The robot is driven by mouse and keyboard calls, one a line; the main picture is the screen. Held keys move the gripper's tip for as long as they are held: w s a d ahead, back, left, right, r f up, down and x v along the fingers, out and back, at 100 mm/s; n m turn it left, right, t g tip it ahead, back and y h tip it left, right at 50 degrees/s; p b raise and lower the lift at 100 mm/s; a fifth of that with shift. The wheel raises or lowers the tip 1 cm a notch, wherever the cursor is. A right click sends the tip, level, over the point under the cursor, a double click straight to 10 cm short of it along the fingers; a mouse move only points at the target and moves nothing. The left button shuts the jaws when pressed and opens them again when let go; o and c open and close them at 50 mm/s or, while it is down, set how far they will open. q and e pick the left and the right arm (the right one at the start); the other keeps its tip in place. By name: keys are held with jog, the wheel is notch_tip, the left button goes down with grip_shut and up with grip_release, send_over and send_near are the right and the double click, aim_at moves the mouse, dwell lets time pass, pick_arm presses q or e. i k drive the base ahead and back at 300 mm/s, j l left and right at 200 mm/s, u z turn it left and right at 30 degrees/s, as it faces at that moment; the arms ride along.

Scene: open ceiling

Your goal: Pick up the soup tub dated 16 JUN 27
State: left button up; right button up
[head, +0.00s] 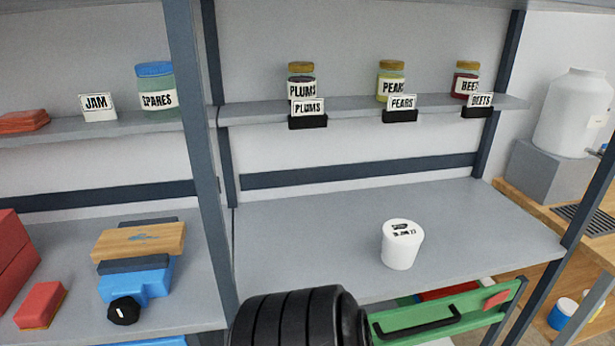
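A white tub (401,246) stands upright on the grey middle shelf (310,245), right of the centre. Its lid carries a dark printed date; it seems to end in JUN 27, but the day is too small to read surely. No gripper touches the tub. Neither my left nor my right gripper shows in the head view.
Jars of plums (301,78), pears (391,82) and beets (466,82) stand on the upper shelf. A shelf post (200,150) is left of the tub. The shelf around the tub is clear.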

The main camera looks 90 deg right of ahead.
aim_at(402, 238)
jog(key=z, duration=3.35)
jog(key=l+u, duration=0.25)
jog(key=l, duration=1.45)
